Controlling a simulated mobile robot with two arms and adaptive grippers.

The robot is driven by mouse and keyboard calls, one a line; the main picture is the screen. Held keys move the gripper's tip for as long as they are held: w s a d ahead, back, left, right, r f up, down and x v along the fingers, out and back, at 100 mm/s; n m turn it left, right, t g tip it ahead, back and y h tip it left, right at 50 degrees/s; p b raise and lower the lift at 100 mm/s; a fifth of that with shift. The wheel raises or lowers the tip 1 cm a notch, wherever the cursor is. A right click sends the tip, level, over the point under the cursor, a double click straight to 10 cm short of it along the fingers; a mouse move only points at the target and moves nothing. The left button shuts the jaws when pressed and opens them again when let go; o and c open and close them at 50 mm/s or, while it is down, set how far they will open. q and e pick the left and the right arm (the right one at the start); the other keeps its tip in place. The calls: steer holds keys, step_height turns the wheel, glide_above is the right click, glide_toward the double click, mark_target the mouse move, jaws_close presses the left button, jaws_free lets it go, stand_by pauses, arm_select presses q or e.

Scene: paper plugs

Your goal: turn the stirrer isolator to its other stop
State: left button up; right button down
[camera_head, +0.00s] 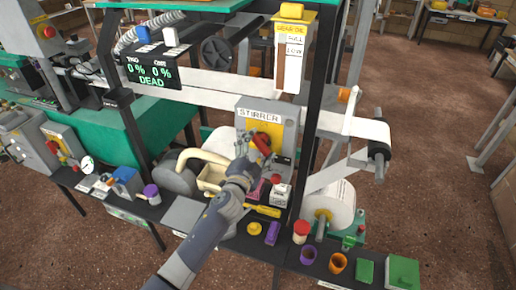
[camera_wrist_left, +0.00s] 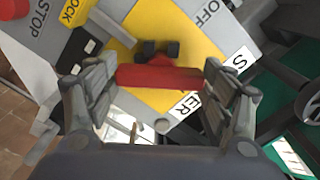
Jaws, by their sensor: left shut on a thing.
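The stirrer isolator is a grey box (camera_head: 284,114) labelled STIRRER, with a yellow plate (camera_head: 252,127) and a red handle (camera_head: 264,146). In the head view the handle slants, partly hidden by my left gripper (camera_head: 254,161). In the left wrist view the red handle (camera_wrist_left: 158,78) lies across between the two fingertips of my left gripper (camera_wrist_left: 160,82), which is shut on it. The yellow plate (camera_wrist_left: 187,38) shows behind it, with an OFF label (camera_wrist_left: 207,14) above right. My right gripper is not in view.
Below the isolator a dark bench carries a yellow tool (camera_head: 263,211), a purple block (camera_head: 272,233), red-capped jars (camera_head: 301,231) and cups (camera_head: 338,263). A paper roll (camera_head: 332,204) stands to the right. Black frame posts (camera_head: 309,100) rise close by. A display (camera_head: 151,75) reads DEAD.

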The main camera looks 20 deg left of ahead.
arm_select(q)
steer(key=m, duration=0.3)
steer(key=shift+m, duration=2.2)
steer(key=o, duration=1.1)
steer(key=shift+c, duration=0.2)
steer(key=s, duration=1.2)
steer(key=shift+a, duration=0.2)
